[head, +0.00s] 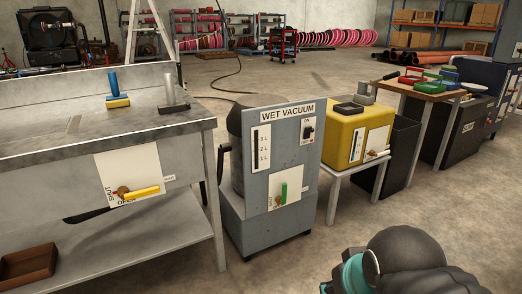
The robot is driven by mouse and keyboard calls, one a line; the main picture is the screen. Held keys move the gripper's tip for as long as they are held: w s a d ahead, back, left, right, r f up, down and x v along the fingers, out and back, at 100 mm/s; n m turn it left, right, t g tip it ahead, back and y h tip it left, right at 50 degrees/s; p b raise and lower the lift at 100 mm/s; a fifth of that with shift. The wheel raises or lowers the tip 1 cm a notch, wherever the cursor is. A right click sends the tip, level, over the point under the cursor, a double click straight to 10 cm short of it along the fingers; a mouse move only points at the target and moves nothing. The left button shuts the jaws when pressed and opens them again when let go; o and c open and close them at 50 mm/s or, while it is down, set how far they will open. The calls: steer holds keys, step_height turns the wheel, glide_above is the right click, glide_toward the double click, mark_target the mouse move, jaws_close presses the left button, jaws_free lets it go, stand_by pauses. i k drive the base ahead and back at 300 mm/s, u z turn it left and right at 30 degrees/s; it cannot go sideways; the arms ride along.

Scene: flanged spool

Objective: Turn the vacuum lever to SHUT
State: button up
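The wet vacuum (255,170) is a grey cabinet in the middle, with a "WET VACUUM" label on top. Its lever (284,193) has a green handle that stands about upright on a white plate (292,184) low on the front panel. The small lettering on that plate is too small to read, so I cannot tell which mark the lever points to. A dark rounded part of my arm with a teal band shows at the bottom right, apart from the vacuum. My gripper's fingers are not in view.
A metal bench (60,137) at left carries a yellow lever (142,191) on a plate marked SHUT and OPEN. A yellow machine (345,137) with a white-handled lever (378,153) stands on a small table right of the vacuum. Floor (285,268) in front of the vacuum is clear.

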mark_target(279, 200)
steer(key=z, duration=1.45)
steer(key=i, duration=0.55)
steer(key=u, duration=2.75)
